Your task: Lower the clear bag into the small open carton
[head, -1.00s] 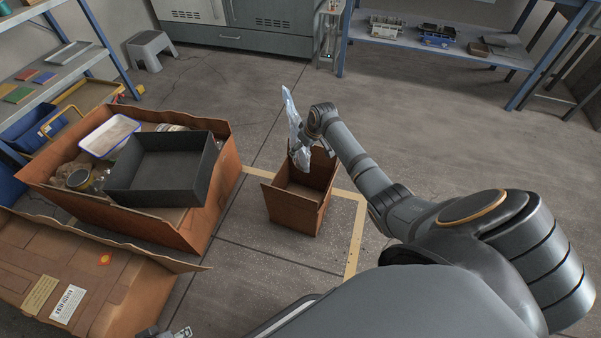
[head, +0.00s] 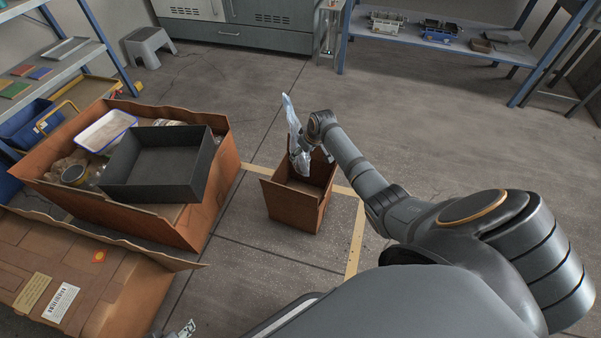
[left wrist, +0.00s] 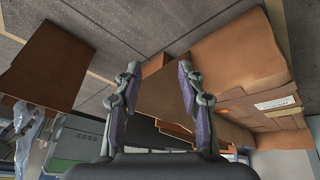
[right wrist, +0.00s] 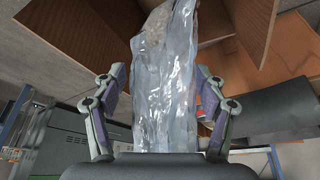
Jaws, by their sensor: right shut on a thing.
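The clear bag (head: 294,125) is a tall crinkled plastic bag, upright and slightly tilted. My right gripper (head: 304,150) is shut on it; in the right wrist view the bag (right wrist: 165,80) stands between the fingers. The small open carton (head: 290,208) is brown, on the floor right of the large carton. The bag's lower end overlaps the carton's opening at its far side; I cannot tell how far it is inside. In the left wrist view the small carton (left wrist: 50,62) is at the left. My left gripper (left wrist: 157,78) is open and empty, barely showing at the head view's bottom edge (head: 182,331).
A large open carton (head: 215,190) stands at the left, holding a black tray (head: 185,188), a white tray (head: 105,130) and jars. Its flap (head: 110,285) spreads toward me. Shelves stand at left and back right. Floor right of the small carton is clear.

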